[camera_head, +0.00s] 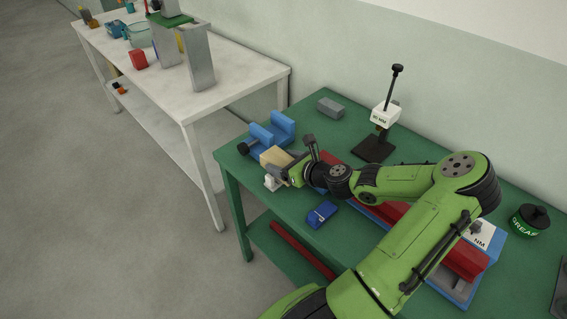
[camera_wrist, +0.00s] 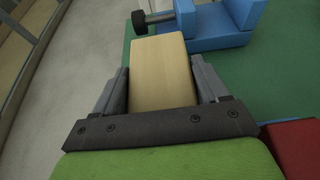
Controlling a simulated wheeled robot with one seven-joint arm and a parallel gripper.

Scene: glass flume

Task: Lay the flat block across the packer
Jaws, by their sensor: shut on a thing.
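My gripper (camera_head: 279,171) is shut on a tan, wooden-looking block (camera_head: 272,154), probably the flat block. In the wrist view the block (camera_wrist: 162,72) sits between the two grey fingers (camera_wrist: 163,88), its far end pointing toward a blue vise (camera_wrist: 222,22). In the head view the block is just in front of the blue vise (camera_head: 272,132); I cannot tell whether they touch, nor what is under the block. A grey block (camera_head: 330,107) lies at the back of the green table. I cannot tell which thing is the packer.
The green table (camera_head: 305,216) also bears a stand with a black rod (camera_head: 374,148), a small blue box (camera_head: 321,214), a long red and blue piece (camera_head: 392,214) partly behind my arm, and a dark tin (camera_head: 530,219). A white table (camera_head: 235,88) with several objects stands left.

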